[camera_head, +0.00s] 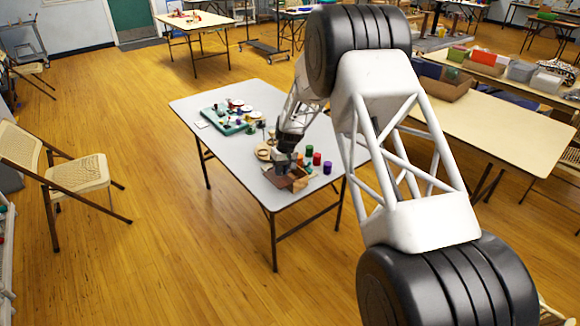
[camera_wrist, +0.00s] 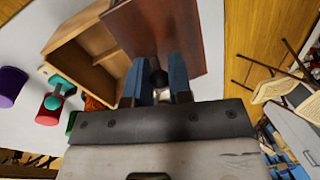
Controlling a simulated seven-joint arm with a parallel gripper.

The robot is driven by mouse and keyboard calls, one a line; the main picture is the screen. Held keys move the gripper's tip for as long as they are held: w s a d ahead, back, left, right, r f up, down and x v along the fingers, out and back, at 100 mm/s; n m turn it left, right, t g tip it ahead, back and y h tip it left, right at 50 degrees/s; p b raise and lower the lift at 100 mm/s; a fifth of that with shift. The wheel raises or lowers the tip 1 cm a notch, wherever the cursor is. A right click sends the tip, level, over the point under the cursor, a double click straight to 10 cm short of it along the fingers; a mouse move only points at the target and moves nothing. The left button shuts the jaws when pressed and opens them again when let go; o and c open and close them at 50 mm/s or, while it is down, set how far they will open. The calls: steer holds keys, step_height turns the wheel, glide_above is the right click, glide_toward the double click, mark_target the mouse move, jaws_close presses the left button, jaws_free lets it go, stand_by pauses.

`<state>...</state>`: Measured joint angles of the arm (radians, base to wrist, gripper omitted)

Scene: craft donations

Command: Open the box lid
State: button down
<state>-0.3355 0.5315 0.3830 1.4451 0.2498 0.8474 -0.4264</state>
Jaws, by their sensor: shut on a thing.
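The wooden box (camera_wrist: 85,68) is in the upper left of the wrist view, its pale inside and a divider showing. In the head view the box (camera_head: 299,184) stands near the table's front corner. Its reddish-brown lid (camera_wrist: 160,30) is swung away from the opening; I cannot tell its exact angle. My gripper (camera_wrist: 160,75) has blue fingers shut on a dark round knob (camera_wrist: 159,78) at the lid. In the head view my gripper (camera_head: 283,163) is over the box and partly hides it; the lid (camera_head: 274,180) shows dark beside it.
Purple (camera_head: 327,168), red (camera_head: 317,158) and green (camera_head: 309,150) spools stand close right of the box. A teal tray (camera_head: 228,121) with small items lies farther back. The pale table's (camera_head: 235,165) front left part is clear.

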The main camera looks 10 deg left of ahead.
steer(key=shift+s+a, duration=0.25)
steer(key=shift+a, duration=0.05)
steer(key=c, duration=1.1)
jaws_free()
steer(key=shift+o, duration=0.2)
steer(key=shift+r, duration=0.15)
steer(key=shift+w+d+r, duration=0.15)
steer(key=shift+d+r, duration=0.05)
steer(key=shift+r, duration=1.05)
steer(key=shift+w+d+r, duration=0.1)
steer(key=shift+d+r, duration=0.15)
steer(key=shift+r, duration=0.95)
steer(key=shift+w+d+r, duration=0.15)
steer(key=shift+d+r, duration=0.05)
steer(key=shift+r, duration=1.05)
steer(key=shift+r, duration=0.1)
